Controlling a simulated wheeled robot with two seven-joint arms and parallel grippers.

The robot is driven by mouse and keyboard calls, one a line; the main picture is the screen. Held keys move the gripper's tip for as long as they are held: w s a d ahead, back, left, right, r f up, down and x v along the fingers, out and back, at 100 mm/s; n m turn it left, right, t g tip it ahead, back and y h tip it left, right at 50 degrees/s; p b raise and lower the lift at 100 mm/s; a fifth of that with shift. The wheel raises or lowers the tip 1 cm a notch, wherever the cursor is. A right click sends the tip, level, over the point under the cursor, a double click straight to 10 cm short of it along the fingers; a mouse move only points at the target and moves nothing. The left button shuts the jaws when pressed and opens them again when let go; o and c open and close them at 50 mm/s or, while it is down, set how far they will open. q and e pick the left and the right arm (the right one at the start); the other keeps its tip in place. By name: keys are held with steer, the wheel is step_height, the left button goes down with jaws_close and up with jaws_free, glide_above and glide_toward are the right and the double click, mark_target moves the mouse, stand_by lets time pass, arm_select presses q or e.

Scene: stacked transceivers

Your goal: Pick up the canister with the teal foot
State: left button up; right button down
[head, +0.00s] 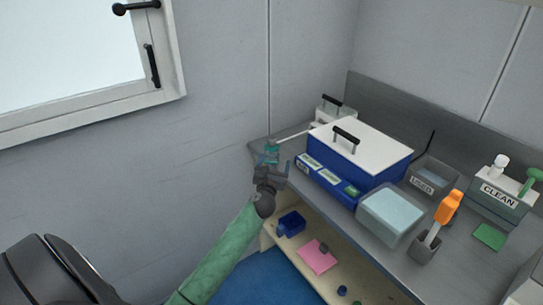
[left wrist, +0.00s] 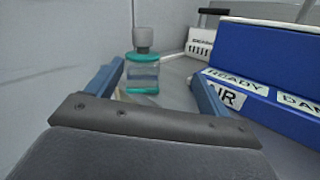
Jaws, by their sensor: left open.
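The canister with the teal foot (left wrist: 143,72) stands upright on the grey counter in the left wrist view. It has a grey cap, a teal shoulder band, a clear body and a teal base. In the head view the canister (head: 271,150) is small at the counter's left end. My left gripper (head: 272,172) is just in front of it, partly overlapping its lower part. In the left wrist view my left gripper (left wrist: 158,88) is open, its two blue fingers apart, with the canister beyond and between them toward the left finger. My right gripper does not show.
A blue case (head: 371,150) with a white lid stands right of the canister, its labelled front (left wrist: 262,95) close to my right-hand finger. A white labelled box (left wrist: 199,43) is behind. A clear tub (head: 391,214) and an orange-handled tool (head: 447,208) stand further right. A wall is at left.

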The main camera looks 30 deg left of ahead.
mark_target(270, 155)
arm_select(q)
steer(key=a+n, duration=0.1)
steer(key=w+a+f+n+g+y, duration=0.1)
steer(key=shift+a+f+n+g, duration=0.15)
steer(key=shift+a+n+g, duration=0.15)
steer(key=shift+a, duration=0.05)
steer(key=shift+w+a+f, duration=0.1)
steer(key=shift+w+a, duration=0.15)
steer(key=shift+a, duration=0.05)
steer(key=shift+p+x, duration=0.35)
steer(key=shift+x, duration=0.75)
steer(key=p+x, duration=0.1)
steer(key=x, duration=0.4)
steer(key=shift+w+f+p, duration=0.1)
steer(key=shift+f+p, duration=0.05)
steer(key=shift+p, duration=0.2)
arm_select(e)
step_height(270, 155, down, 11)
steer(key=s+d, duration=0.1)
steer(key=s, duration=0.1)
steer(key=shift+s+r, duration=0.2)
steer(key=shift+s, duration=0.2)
arm_select(q)
jaws_close()
